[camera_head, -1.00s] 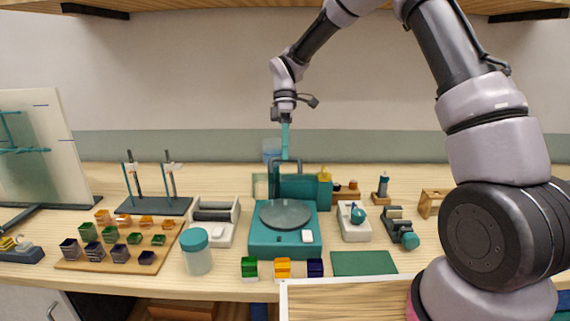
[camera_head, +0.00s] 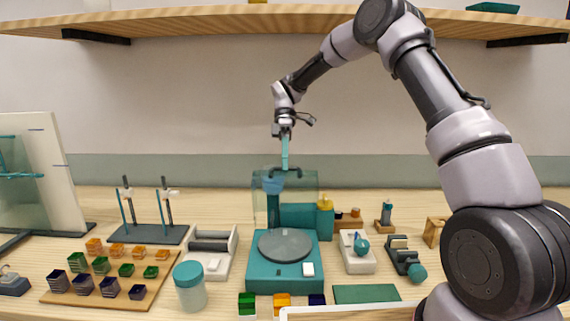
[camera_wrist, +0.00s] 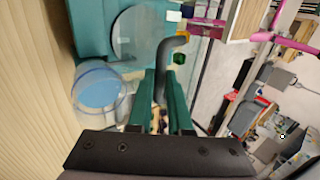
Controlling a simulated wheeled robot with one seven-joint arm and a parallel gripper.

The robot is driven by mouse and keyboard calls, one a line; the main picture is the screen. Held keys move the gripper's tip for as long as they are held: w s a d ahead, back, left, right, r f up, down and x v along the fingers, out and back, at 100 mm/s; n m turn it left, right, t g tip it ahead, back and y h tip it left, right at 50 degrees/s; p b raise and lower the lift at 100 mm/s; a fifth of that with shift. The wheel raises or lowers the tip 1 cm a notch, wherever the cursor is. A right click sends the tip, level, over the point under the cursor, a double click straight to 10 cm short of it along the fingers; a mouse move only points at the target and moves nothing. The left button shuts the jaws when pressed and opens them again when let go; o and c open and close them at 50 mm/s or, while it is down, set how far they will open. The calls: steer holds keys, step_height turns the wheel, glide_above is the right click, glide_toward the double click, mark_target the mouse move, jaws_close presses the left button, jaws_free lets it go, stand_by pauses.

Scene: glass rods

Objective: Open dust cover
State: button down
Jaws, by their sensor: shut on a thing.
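The dust cover (camera_head: 306,205) is a clear panel standing raised at the back of the teal device (camera_head: 260,283) with the round grey plate (camera_head: 285,245). Its dark bent handle (camera_head: 297,174) is at its top edge. My gripper (camera_head: 285,168) is shut on this handle from above. In the wrist view, the teal fingers of my gripper (camera_wrist: 168,92) lie on both sides of the grey handle (camera_wrist: 163,62). The round plate (camera_wrist: 138,35) shows beyond it. The cover's hinge is not clear to see.
A wooden board (camera_head: 70,297) with coloured blocks is at the left, with a teal-lidded jar (camera_head: 190,290) nearby. A wooden shelf (camera_head: 220,23) hangs above.

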steer(key=shift+d+f, duration=0.15)
steer(key=shift+f, duration=0.1)
steer(key=c, duration=0.8)
jaws_free()
steer(key=shift+w, duration=0.1)
steer(key=shift+c, duration=0.2)
steer(key=shift+r, duration=0.1)
steer(key=shift+r, duration=0.1)
steer(key=v, duration=1)
steer(key=shift+w+r, duration=0.2)
steer(key=shift+r, duration=0.05)
